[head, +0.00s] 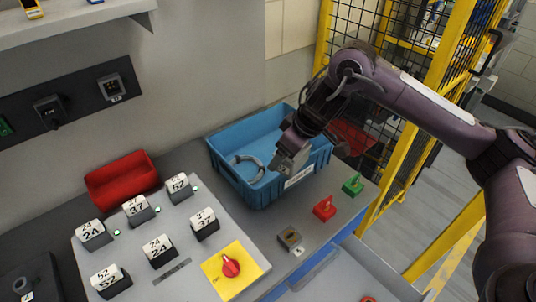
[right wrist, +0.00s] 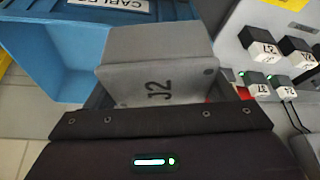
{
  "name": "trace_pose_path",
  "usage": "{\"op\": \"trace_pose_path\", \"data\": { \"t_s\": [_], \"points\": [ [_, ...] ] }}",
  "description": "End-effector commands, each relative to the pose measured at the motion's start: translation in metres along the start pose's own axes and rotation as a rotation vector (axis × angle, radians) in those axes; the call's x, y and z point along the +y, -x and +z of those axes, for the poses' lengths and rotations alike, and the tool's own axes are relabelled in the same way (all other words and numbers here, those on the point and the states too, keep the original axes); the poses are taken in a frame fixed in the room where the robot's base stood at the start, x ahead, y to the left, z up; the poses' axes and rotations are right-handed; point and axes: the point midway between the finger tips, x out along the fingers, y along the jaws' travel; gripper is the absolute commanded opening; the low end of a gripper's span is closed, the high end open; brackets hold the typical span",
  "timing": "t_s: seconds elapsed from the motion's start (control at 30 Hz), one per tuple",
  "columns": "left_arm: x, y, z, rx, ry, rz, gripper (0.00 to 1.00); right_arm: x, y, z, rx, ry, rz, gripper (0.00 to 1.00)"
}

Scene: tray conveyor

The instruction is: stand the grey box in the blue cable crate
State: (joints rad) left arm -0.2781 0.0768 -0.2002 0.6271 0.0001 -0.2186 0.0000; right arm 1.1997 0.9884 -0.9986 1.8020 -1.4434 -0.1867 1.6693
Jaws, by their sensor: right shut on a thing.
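The blue cable crate (head: 233,181) stands on the grey bench at the back, open at the top, with a white label on its front wall. A grey cable coil (head: 248,168) lies inside it. My right gripper (head: 294,150) is shut on the grey box (head: 290,163), over the crate's front right part in the head view. In the right wrist view the grey box (right wrist: 155,82) shows a face marked J2, and the blue crate (right wrist: 28,62) lies beyond it to the left. The box's height above the rim is unclear. My left gripper is out of view.
A red bin (head: 122,180) stands left of the crate. A panel with several numbered blocks and a red knob on a yellow plate (head: 236,271) is in front. Small green (head: 353,185) and red (head: 325,208) pieces lie right of the crate. A yellow-framed mesh fence stands behind.

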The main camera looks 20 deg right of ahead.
Motion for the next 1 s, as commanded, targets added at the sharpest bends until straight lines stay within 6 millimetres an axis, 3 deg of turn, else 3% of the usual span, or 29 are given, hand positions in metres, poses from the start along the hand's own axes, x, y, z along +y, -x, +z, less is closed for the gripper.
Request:
{"op": "trace_pose_path", "data": {
  "t_s": [0.03,0.2,0.4,0.63,0.77,0.9,1.0],
  "points": [
    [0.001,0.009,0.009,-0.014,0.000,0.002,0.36,0.020,0.005,-0.018,0.005,-0.074,0.028,0.53],
    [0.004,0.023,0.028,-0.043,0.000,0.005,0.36,0.080,0.009,-0.054,0.001,-0.317,0.130,0.53],
    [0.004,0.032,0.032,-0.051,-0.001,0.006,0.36,0.127,0.014,-0.071,-0.016,-0.519,0.223,0.53],
    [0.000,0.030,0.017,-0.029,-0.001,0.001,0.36,0.146,0.009,-0.071,-0.029,-0.607,0.267,0.53],
    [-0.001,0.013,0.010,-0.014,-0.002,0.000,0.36,0.146,-0.019,-0.058,-0.033,-0.614,0.265,0.53],
    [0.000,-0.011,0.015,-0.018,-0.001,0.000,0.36,0.146,-0.055,-0.042,-0.032,-0.612,0.264,0.53],
    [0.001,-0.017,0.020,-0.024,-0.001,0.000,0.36,0.146,-0.075,-0.032,-0.033,-0.611,0.266,0.53]
  ]
}}
